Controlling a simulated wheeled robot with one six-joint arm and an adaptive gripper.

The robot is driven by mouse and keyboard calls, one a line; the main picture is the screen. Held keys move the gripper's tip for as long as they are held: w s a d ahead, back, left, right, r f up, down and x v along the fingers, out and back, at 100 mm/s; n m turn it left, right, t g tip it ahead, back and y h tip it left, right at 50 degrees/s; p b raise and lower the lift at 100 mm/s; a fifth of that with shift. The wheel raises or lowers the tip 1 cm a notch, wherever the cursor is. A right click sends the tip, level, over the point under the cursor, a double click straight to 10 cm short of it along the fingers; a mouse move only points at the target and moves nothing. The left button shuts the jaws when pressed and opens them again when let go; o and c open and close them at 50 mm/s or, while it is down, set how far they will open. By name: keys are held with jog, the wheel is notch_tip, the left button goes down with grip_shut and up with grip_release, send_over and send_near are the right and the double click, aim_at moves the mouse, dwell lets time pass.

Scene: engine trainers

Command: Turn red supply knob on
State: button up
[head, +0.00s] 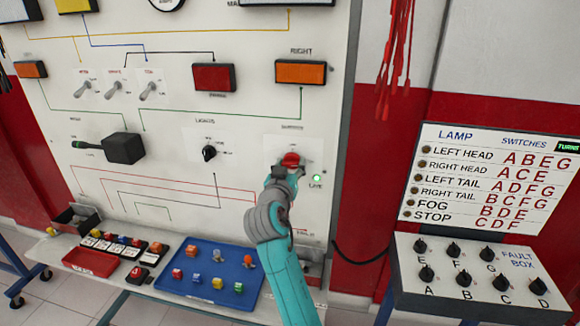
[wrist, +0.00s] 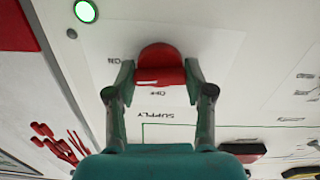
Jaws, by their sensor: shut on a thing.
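The red supply knob (head: 291,159) is on the right side of the white panel. In the wrist view the red knob (wrist: 160,62) sits between both fingers of my gripper (wrist: 158,84), which is shut on it. The labels ON, OFF and SUPPLY appear upside down around the knob there. The knob's exact pointing direction is hard to tell. In the head view my gripper (head: 288,172) partly covers the knob from below. A green LIVE lamp (head: 316,178) is lit to the lower right of the knob, and it also glows in the wrist view (wrist: 86,11).
A black lights knob (head: 209,152) and an orange right lamp (head: 300,71) are on the panel nearby. A blue tray (head: 196,255) with small coloured parts lies on the shelf below. A fault box (head: 480,262) with several black knobs stands at right.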

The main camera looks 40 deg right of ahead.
jog(key=shift+f+m, duration=0.1)
jog(key=shift+m, duration=0.5)
jog(key=o, duration=1.2)
jog(key=shift+c, duration=0.2)
jog(key=v, duration=1.2)
